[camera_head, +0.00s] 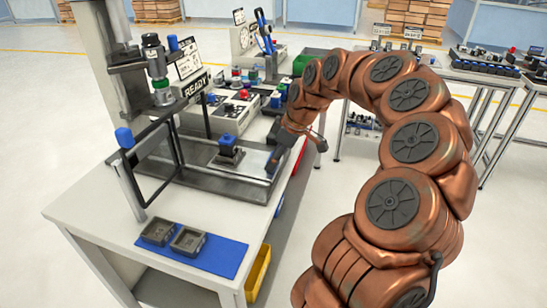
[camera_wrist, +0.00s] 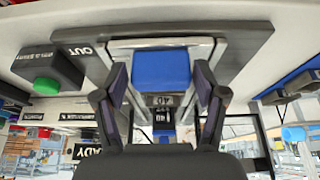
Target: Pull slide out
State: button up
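The slide's blue-topped block (camera_head: 227,141) stands on a long grey metal base (camera_head: 205,178) on the white bench. My gripper (camera_head: 275,158) is at the right end of this base, low over it and to the right of the block. In the wrist view, which looks upside down, the blue block (camera_wrist: 162,69) shows between two metal rails, and the base carries an "OUT" label (camera_wrist: 80,50). My gripper's two dark fingers (camera_wrist: 162,78) are apart, one on each side of the block in the picture. I see no contact, and depth is hard to judge.
A black frame with a blue cap (camera_head: 125,138) stands left of the base. A blue mat (camera_head: 222,258) with two grey trays lies in front. A "READY" sign (camera_head: 196,85) and control boxes (camera_head: 235,110) stand behind.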

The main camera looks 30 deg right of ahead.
jog(key=shift+o, duration=1)
jog(key=shift+a, duration=0.15)
jog(key=shift+w, duration=0.1)
jog(key=v, duration=1.2)
